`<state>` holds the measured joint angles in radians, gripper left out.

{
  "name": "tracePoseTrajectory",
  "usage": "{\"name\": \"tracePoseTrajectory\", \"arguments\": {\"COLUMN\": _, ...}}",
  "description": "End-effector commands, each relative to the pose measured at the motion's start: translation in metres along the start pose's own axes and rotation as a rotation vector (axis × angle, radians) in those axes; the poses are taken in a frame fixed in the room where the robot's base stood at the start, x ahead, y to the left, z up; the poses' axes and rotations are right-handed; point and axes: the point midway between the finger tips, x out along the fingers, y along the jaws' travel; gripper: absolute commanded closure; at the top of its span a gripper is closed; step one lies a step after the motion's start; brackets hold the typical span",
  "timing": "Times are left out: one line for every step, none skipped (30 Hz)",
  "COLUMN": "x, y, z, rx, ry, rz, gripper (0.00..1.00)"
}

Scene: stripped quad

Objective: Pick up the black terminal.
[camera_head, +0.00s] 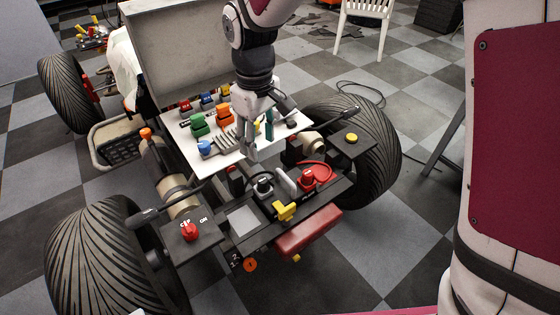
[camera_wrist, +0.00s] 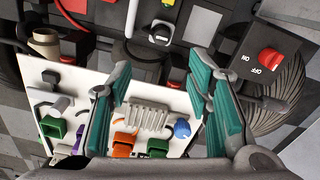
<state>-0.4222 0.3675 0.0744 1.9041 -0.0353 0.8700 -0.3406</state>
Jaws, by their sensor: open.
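The black terminal (camera_head: 264,185) stands upright on the dark rear deck, between the grey upright plate and the switch side. In the wrist view the black terminal (camera_wrist: 162,31) shows near the top middle, beyond the fingertips. My gripper (camera_head: 260,142) is open, with teal finger pads, over the near edge of the white panel. In the wrist view my gripper (camera_wrist: 160,76) has nothing between its fingers. It is apart from the terminal, which lies nearer the head camera.
A red terminal (camera_head: 309,177) with a red cable and a yellow part (camera_head: 284,211) sit near it. The white panel (camera_head: 183,149) carries coloured connectors and a ribbed grey part (camera_wrist: 148,117). A red switch (camera_head: 190,231) is at left. Large tyres (camera_head: 100,260) flank the deck.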

Motion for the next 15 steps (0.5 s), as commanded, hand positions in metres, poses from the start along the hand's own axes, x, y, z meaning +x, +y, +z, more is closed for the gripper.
{"name": "tracePoseTrajectory", "arguments": {"x": 0.006, "y": -0.001, "z": -0.001, "rx": -0.004, "ry": -0.003, "rz": -0.002, "gripper": 0.54}}
{"name": "tracePoseTrajectory", "arguments": {"x": 0.010, "y": -0.001, "z": -0.001, "rx": -0.005, "ry": -0.004, "rz": -0.002, "gripper": 0.54}}
{"name": "tracePoseTrajectory", "arguments": {"x": 0.015, "y": -0.001, "z": -0.001, "rx": -0.004, "ry": -0.004, "rz": -0.002, "gripper": 0.54}}
{"name": "tracePoseTrajectory", "arguments": {"x": 0.019, "y": -0.001, "z": -0.001, "rx": -0.004, "ry": -0.004, "rz": -0.002, "gripper": 0.54}}
{"name": "tracePoseTrajectory", "arguments": {"x": 0.025, "y": -0.001, "z": -0.001, "rx": -0.004, "ry": -0.004, "rz": -0.002, "gripper": 0.54}}
{"name": "tracePoseTrajectory", "arguments": {"x": 0.033, "y": -0.001, "z": 0.000, "rx": -0.003, "ry": -0.005, "rz": -0.002, "gripper": 0.54}}
{"name": "tracePoseTrajectory", "arguments": {"x": 0.039, "y": -0.001, "z": 0.000, "rx": -0.003, "ry": -0.005, "rz": -0.002, "gripper": 0.54}}
{"name": "tracePoseTrajectory", "arguments": {"x": 0.045, "y": -0.001, "z": 0.000, "rx": -0.003, "ry": -0.006, "rz": -0.003, "gripper": 0.54}}
{"name": "tracePoseTrajectory", "arguments": {"x": 0.053, "y": -0.001, "z": 0.000, "rx": -0.003, "ry": -0.004, "rz": -0.002, "gripper": 0.54}}
{"name": "tracePoseTrajectory", "arguments": {"x": 0.058, "y": -0.001, "z": 0.000, "rx": -0.003, "ry": -0.004, "rz": -0.002, "gripper": 0.54}}
{"name": "tracePoseTrajectory", "arguments": {"x": 0.063, "y": -0.001, "z": 0.000, "rx": -0.003, "ry": -0.004, "rz": -0.002, "gripper": 0.54}}
{"name": "tracePoseTrajectory", "arguments": {"x": 0.069, "y": -0.001, "z": 0.000, "rx": -0.003, "ry": -0.004, "rz": -0.002, "gripper": 0.54}}
{"name": "tracePoseTrajectory", "arguments": {"x": 0.073, "y": -0.001, "z": 0.000, "rx": -0.003, "ry": -0.004, "rz": -0.002, "gripper": 0.54}}
{"name": "tracePoseTrajectory", "arguments": {"x": 0.076, "y": -0.001, "z": 0.000, "rx": -0.003, "ry": -0.004, "rz": -0.002, "gripper": 0.54}}
{"name": "tracePoseTrajectory", "arguments": {"x": 0.080, "y": -0.001, "z": 0.000, "rx": -0.003, "ry": -0.003, "rz": -0.001, "gripper": 0.54}}
